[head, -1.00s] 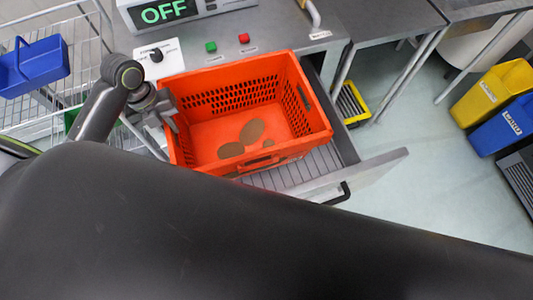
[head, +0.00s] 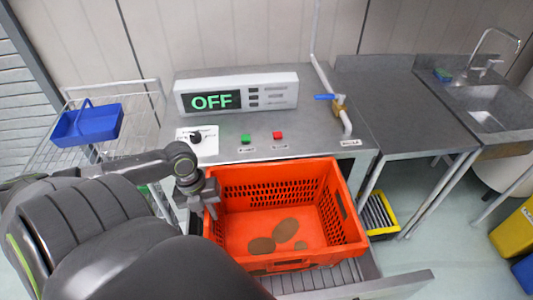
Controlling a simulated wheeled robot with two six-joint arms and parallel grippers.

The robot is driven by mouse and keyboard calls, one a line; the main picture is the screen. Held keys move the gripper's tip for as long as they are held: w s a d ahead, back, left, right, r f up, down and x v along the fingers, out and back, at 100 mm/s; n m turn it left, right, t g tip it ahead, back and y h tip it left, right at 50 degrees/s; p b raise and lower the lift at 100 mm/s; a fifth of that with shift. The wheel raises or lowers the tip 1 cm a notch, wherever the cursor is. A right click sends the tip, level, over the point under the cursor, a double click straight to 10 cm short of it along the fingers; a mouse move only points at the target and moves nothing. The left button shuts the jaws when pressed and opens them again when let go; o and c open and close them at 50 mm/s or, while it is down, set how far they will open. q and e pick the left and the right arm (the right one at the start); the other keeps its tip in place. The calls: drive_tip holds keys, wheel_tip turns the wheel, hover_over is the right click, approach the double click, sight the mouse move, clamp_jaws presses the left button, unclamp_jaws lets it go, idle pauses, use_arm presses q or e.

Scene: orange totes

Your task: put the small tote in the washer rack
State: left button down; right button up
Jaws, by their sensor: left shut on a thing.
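The small tote (head: 333,238) is orange with perforated walls and has several brown stains on its inner floor. It sits in or just over the washer rack (head: 315,279), a ribbed grey pull-out drawer under the steel counter. My left gripper (head: 208,204) is shut on the tote's left rim. The tote hides much of the rack, so I cannot tell whether it rests fully on it. My right gripper is not in view.
The washer's panel (head: 236,93) reads OFF. A green button (head: 246,138), a red button (head: 278,135) and a black knob (head: 196,137) are on the counter. A wire cart with a blue basket (head: 88,124) stands left. A sink (head: 490,108) is at right.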

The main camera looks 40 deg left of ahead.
use_arm(q)
drive_tip(key=a+x, duration=0.2)
drive_tip(key=x, duration=0.7)
drive_tip(key=shift+f+p, duration=0.45)
drive_tip(key=shift+f, duration=0.15)
drive_tip(key=c, duration=1.4)
unclamp_jaws()
drive_tip(key=shift+s, duration=0.2)
drive_tip(key=shift+o, duration=0.2)
drive_tip(key=v, duration=1.2)
drive_tip(key=shift+b, duration=0.4)
